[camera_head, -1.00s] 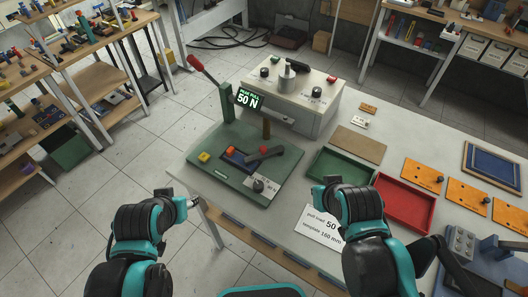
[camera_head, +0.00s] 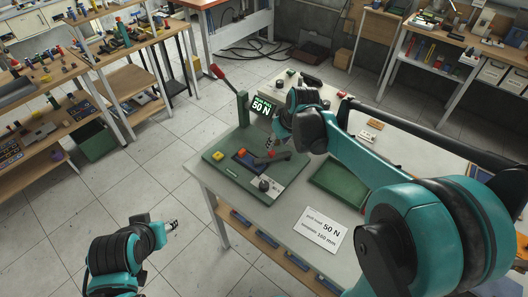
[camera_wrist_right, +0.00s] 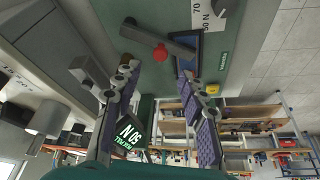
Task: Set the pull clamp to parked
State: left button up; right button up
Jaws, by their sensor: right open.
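The dark clamp lever (camera_head: 268,159) lies low on the green fixture plate (camera_head: 222,170), beside a red knob (camera_head: 241,153). In the right wrist view the lever (camera_wrist_right: 155,38) and the red knob (camera_wrist_right: 160,53) lie beyond the fingertips. My right gripper (camera_head: 270,142) hangs over the plate close to the lever. In the wrist view its two fingers (camera_wrist_right: 160,88) are spread with nothing between them; contact with the lever is not visible. My left gripper (camera_head: 173,225) is off the table at lower left, too small to read.
A green post with a red-tipped handle (camera_head: 217,71) and a 50 N display (camera_head: 262,106) stand behind the plate. A yellow button (camera_head: 216,155) and a dark knob (camera_head: 264,185) sit on it. A green tray (camera_head: 340,184) and a white card (camera_head: 321,231) lie to the right.

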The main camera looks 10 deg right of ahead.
aim_at(272, 152)
jog(key=b+x, duration=0.2)
jog(key=x, duration=0.6)
jog(key=shift+r, duration=0.1)
jog(key=shift+c, duration=0.4)
grip_shut()
